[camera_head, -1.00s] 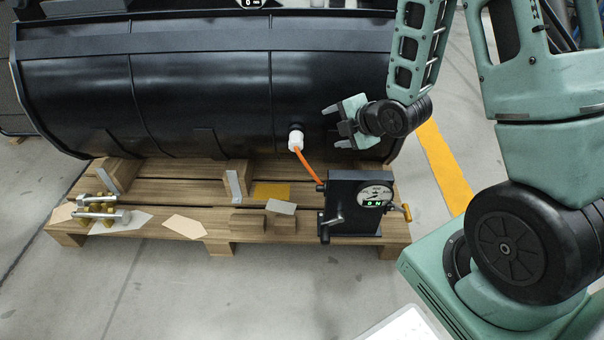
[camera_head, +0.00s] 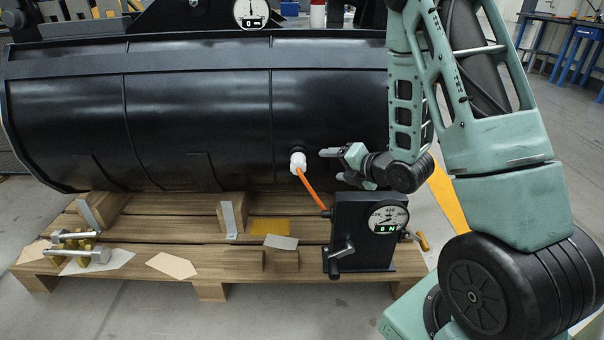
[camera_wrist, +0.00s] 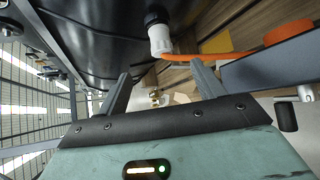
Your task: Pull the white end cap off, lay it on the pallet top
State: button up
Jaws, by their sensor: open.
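The white end cap (camera_head: 298,161) sits on a dark fitting on the front of the black drum-like body, with an orange line (camera_head: 312,189) running from it down to the black gauge box. It also shows in the wrist view (camera_wrist: 160,40), above and ahead of the fingers. My gripper (camera_head: 333,163) is open and empty, just to the right of the cap and apart from it. In the wrist view my two fingers (camera_wrist: 158,88) are spread with nothing between them. The wooden pallet (camera_head: 200,262) lies under the black body.
The black gauge box (camera_head: 362,235) with a crank stands on the pallet's right front, below my gripper. Metal fittings (camera_head: 80,248) lie at the left front. Flat tags and a yellow patch (camera_head: 270,227) lie on the pallet top, with bare planks between them.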

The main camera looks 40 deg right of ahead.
aim_at(296, 170)
jog(key=b, duration=0.3)
jog(key=shift+w+f, duration=0.4)
jog(key=shift+b, duration=0.65)
jog(key=b+x, duration=0.4)
jog(key=x, duration=1)
jog(key=shift+w+b, duration=0.25)
jog(key=shift+b, duration=0.1)
jog(key=c, duration=1.1)
jog(key=shift+c, duration=0.4)
jog(key=shift+s+a, duration=0.15)
jog(key=shift+s+a+r+b, duration=0.1)
jog(key=shift+s+a+b, duration=0.35)
jog(key=shift+s, duration=0.3)
jog(key=shift+s+a+b, duration=0.25)
jog(key=shift+s+a, duration=0.35)
jog(key=shift+s, duration=0.2)
jog(key=shift+s, duration=0.1)
